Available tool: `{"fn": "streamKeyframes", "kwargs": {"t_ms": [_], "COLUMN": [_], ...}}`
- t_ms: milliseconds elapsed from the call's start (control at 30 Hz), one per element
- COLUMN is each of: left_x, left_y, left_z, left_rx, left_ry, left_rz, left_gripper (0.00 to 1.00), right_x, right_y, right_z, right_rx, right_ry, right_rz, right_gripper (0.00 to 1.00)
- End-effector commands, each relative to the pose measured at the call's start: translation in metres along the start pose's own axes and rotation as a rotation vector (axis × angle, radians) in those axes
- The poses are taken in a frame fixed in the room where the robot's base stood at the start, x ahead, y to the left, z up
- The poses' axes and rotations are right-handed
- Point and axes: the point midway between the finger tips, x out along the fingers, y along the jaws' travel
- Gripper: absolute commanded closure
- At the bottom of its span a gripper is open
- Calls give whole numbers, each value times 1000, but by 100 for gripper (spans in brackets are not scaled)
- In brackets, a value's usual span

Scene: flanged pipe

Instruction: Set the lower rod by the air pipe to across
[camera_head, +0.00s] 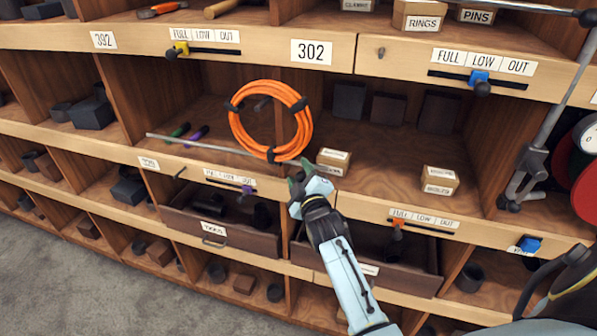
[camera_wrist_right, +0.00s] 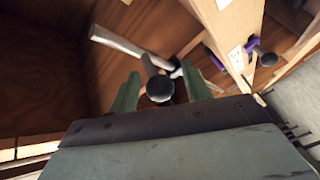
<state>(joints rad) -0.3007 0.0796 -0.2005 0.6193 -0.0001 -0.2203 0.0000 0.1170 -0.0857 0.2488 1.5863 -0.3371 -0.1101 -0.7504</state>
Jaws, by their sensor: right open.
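A thin grey rod (camera_head: 205,145) runs almost level along the shelf front in the head view, and its right end reaches my right gripper (camera_head: 298,178). In the wrist view a grey bar (camera_wrist_right: 118,42) lies beyond the fingers, and a round black knob (camera_wrist_right: 160,88) shows between them. My right gripper (camera_wrist_right: 160,92) is open, with one green finger on each side of the knob; I cannot tell whether either touches it. A second grey rod (camera_head: 548,125) slants down at the right of the head view. My left gripper is not in view.
An orange hose coil (camera_head: 235,115) hangs just behind my right gripper. Small boxes (camera_head: 333,160) stand close on its right. A purple slider knob (camera_head: 247,190) sits on the front ledge below. Open drawers (camera_head: 230,240) project underneath. A red reel (camera_head: 585,190) is at far right.

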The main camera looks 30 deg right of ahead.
Motion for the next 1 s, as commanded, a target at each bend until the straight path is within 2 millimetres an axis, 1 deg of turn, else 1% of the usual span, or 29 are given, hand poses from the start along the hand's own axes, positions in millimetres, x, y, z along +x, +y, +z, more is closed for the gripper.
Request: {"fn": "streamKeyframes", "kwargs": {"t_ms": [33, 133, 433, 467, 800, 833, 1000], "left_x": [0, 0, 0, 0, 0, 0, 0], "left_y": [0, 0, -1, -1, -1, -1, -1], "left_z": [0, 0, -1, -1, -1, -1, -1], "left_rx": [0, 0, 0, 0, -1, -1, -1], "left_ry": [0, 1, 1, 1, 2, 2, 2], "left_rz": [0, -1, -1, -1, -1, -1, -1], "left_gripper": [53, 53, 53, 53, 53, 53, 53], "right_x": [5, 10, 12, 12, 12, 12, 12], "right_y": [0, 0, 0, 0, 0, 0, 0], "right_z": [0, 0, 0, 0, 0, 0, 0], "right_rx": [0, 0, 0, 0, 0, 0, 0], "right_ry": [0, 0, 0, 0, 0, 0, 0], "right_rz": [0, -1, 0, 0, -1, -1, -1], "right_gripper": [52, 52, 52, 53, 97, 100, 100]}}
